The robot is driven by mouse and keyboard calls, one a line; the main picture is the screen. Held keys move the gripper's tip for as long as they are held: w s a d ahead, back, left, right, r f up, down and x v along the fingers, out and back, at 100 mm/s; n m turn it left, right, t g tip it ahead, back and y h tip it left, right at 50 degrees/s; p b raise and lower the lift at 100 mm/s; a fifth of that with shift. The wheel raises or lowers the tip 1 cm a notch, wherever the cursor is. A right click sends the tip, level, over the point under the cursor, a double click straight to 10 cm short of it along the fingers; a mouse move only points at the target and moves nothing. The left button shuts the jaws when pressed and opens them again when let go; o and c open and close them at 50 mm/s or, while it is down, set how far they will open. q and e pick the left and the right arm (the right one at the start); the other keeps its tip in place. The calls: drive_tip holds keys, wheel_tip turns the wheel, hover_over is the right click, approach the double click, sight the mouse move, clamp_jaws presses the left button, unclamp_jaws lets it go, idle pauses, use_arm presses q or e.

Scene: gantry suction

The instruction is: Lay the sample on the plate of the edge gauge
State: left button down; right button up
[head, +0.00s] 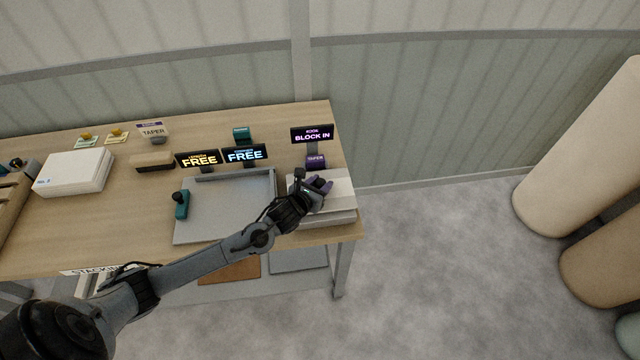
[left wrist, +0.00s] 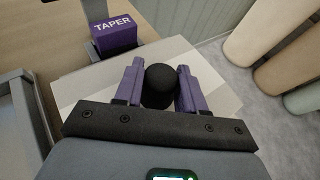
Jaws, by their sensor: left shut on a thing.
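The edge gauge stands at the table's right end. Its dark display (head: 312,134) reads "BLOCK IN", and a purple block (head: 315,161) marked "TAPER" sits below it; this block also shows in the left wrist view (left wrist: 117,35). A pale flat slab (head: 340,194), which may be the sample or the gauge's plate, lies in front; it also shows in the left wrist view (left wrist: 80,82). My left gripper (head: 320,187) is over it, its purple fingers (left wrist: 160,88) shut on a round black knob (left wrist: 160,80). What the knob joins to is hidden. My right gripper is not in view.
A grey tray (head: 215,215) lies left of the gauge, with a teal block with a black knob (head: 181,205) at its left. Two displays reading "FREE" (head: 198,159) stand behind. A white stack (head: 74,171) lies further left.

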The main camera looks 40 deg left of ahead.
use_arm(q)
drive_tip(key=shift+f, duration=0.45)
drive_tip(key=c, duration=0.6)
unclamp_jaws()
